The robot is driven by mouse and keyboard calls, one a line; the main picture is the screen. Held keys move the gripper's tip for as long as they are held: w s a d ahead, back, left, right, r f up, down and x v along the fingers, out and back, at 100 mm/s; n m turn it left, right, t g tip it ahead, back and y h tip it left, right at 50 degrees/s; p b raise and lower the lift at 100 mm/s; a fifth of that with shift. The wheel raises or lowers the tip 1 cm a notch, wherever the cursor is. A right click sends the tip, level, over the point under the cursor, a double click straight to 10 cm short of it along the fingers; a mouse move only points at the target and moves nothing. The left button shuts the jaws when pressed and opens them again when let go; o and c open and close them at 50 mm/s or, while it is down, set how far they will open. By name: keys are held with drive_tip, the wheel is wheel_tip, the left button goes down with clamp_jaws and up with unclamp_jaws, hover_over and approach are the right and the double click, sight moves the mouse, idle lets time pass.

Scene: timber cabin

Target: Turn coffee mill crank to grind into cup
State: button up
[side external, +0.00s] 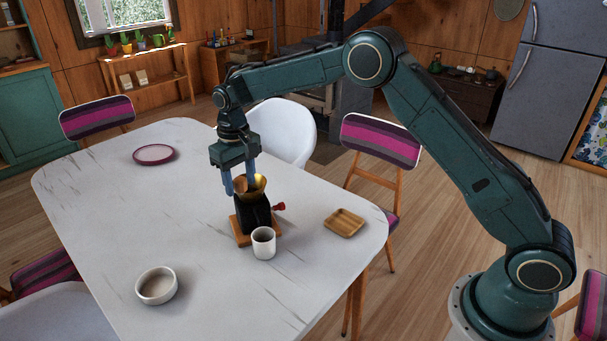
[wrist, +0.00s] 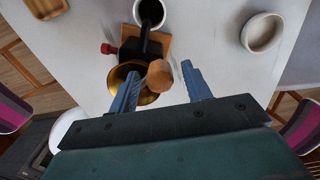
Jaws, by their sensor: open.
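The coffee mill has a black body (side external: 253,215), a brass hopper (side external: 260,184) and a wooden base (side external: 237,229). A wooden knob (side external: 240,184), apparently the crank's handle, shows beside the hopper and in the wrist view (wrist: 159,76). My gripper (side external: 240,186) points down over the mill. Its blue fingers stand open on either side of the knob; I cannot tell whether either touches it. In the wrist view my gripper (wrist: 160,70) partly covers the hopper (wrist: 127,73). The white cup (side external: 263,243) stands upright at the front of the mill, dark inside.
A red knob (side external: 279,207) sticks out of the mill's side. A square wooden tray (side external: 344,222) lies to the right, a white bowl (side external: 157,286) at front left, and a pink-rimmed plate (side external: 154,154) at far left. The white table (side external: 110,205) is otherwise clear; chairs surround it.

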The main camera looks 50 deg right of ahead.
clamp_jaws()
drive_tip(key=shift+w+a+r+m, duration=0.1)
drive_tip(key=shift+w+m, duration=0.05)
drive_tip(key=shift+m, duration=0.15)
drive_tip(key=w+d+m, duration=0.3)
drive_tip(key=w+m, duration=0.6)
drive_tip(key=m, duration=1.1)
drive_tip(key=shift+d+m, duration=0.35)
drive_tip(key=shift+m, duration=0.05)
drive_tip(key=shift+d+m, duration=0.2)
drive_tip(key=shift+m, duration=0.2)
idle(0.5)
